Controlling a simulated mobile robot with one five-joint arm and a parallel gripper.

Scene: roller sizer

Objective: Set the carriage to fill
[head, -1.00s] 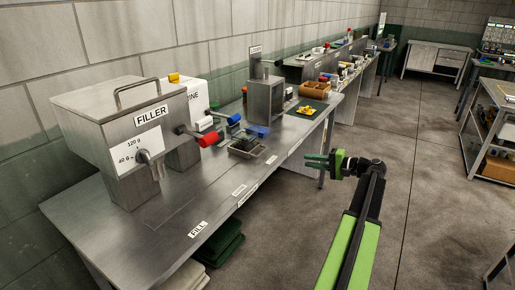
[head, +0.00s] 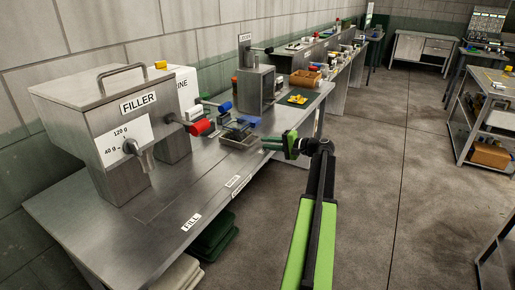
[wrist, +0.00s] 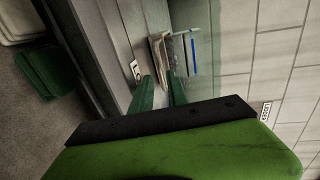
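The carriage seems to be the low grey metal tray (head: 238,141) with dark slots, on the bench right of the filler. A blue piece (head: 248,121) shows just behind it. A FILL label (head: 191,222) is on the bench's front edge. My gripper (head: 264,145) is just right of the tray; I cannot tell whether it touches. In the wrist view its two green fingers (wrist: 161,90) are apart with nothing seen between them. Flat plates (wrist: 160,52) and a blue bar (wrist: 194,55) show beyond the fingertips.
The steel bench (head: 150,235) runs along the wall. Behind the tray stand a steel box (head: 255,90), a dark mat (head: 298,101) with yellow pieces and a brown box (head: 305,78). The floor (head: 375,190) at right is open.

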